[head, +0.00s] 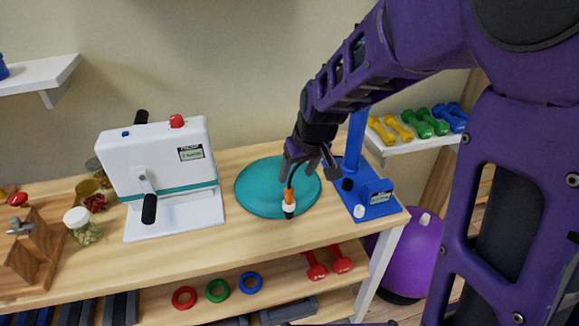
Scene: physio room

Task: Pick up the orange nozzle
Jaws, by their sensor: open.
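The orange nozzle (289,196) stands on the near part of a round teal mat (255,198) on the wooden table. It has an orange upper part, a white band and a dark lower end. My gripper (305,172) is open and comes down from above right, over the mat and close to the nozzle's top. From this view I cannot tell whether a finger touches the nozzle. Part of the mat is hidden behind my gripper.
A blue stand (376,199) is close on the right of the mat. A white machine with black handles (160,165) stands on the left. Jars (83,227) and a wooden block (28,255) are farther left. Dumbbells (403,131) sit on a shelf behind right.

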